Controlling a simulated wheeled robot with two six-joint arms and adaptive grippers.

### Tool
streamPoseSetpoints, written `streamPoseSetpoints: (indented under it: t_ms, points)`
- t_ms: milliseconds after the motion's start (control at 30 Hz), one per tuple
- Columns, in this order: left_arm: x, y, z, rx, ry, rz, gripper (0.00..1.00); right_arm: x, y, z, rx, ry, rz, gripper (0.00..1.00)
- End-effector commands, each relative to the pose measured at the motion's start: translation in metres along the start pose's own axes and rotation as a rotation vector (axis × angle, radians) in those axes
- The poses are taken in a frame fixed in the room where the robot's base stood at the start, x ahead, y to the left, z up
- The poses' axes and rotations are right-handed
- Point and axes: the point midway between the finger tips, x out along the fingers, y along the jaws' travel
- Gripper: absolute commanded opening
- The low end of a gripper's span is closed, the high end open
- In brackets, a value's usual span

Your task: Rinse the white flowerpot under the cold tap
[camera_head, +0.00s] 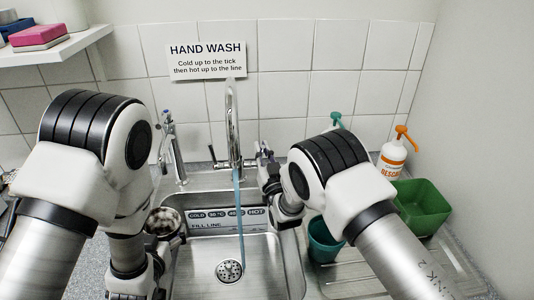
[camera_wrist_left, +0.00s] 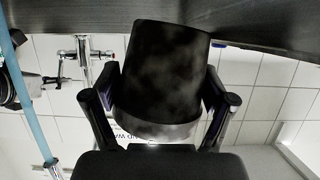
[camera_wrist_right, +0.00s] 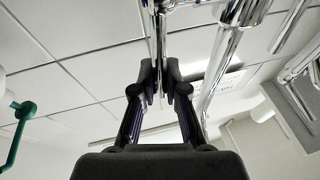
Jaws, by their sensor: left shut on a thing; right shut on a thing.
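The flowerpot (camera_head: 165,222) is at the left side of the sink, its mouth blotched brown and whitish. In the left wrist view the pot (camera_wrist_left: 165,75) looks dark and smudged, with a paler rim. My left gripper (camera_wrist_left: 160,88) is shut on it, one finger on each side. The tap (camera_head: 232,115) runs a blue stream (camera_head: 239,215) into the basin, to the right of the pot and apart from it. My right gripper (camera_wrist_right: 159,72) is shut on a thin chrome lever (camera_wrist_right: 160,35) beside the tap; in the head view its fingers are small, right of the spout.
The sink (camera_head: 205,275) has a drain and a strip (camera_head: 225,215) marked COLD to HOT. A second tap (camera_head: 173,150) stands left. A teal pot (camera_head: 323,245), green tub (camera_head: 422,208) and orange-topped bottle (camera_head: 392,158) stand right. A sign (camera_head: 207,61) hangs behind.

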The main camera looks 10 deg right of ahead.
Motion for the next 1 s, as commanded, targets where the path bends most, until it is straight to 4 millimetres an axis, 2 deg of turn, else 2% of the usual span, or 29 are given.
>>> streamPoseSetpoints:
  t_ms: [100, 133, 167, 200, 467, 567, 667, 900, 1000]
  points:
    - [0.000, 0.000, -0.001, 0.001, 0.001, 0.000, 0.17, 0.001, -0.002, -0.001, -0.002, 0.002, -0.006, 0.00]
    - [0.000, 0.000, -0.001, 0.001, 0.002, 0.000, 0.17, 0.001, -0.002, -0.001, -0.002, 0.002, -0.006, 0.23]
    - [0.000, 0.000, -0.001, 0.001, 0.002, 0.000, 0.17, 0.001, -0.002, -0.001, -0.002, 0.002, -0.006, 0.33]
    - [0.000, 0.000, -0.001, 0.001, 0.002, 0.000, 0.17, 0.001, -0.002, -0.001, -0.002, 0.002, -0.006, 0.38]
    - [0.000, 0.000, -0.001, 0.001, 0.002, 0.000, 0.17, 0.001, -0.002, -0.001, -0.002, 0.001, -0.006, 0.38]
    - [0.000, 0.000, -0.001, 0.001, 0.002, 0.000, 0.17, 0.003, -0.003, -0.007, -0.002, 0.002, -0.007, 0.38]
    - [0.000, 0.000, -0.002, 0.001, 0.002, 0.000, 0.17, 0.007, -0.004, -0.023, -0.004, 0.004, -0.008, 0.38]
    - [0.000, 0.000, -0.001, 0.001, 0.003, 0.000, 0.16, 0.022, -0.007, -0.076, -0.004, 0.004, -0.006, 0.38]
    - [0.000, 0.000, -0.001, 0.001, 0.003, 0.000, 0.16, 0.026, -0.007, -0.090, -0.002, 0.002, -0.006, 0.38]
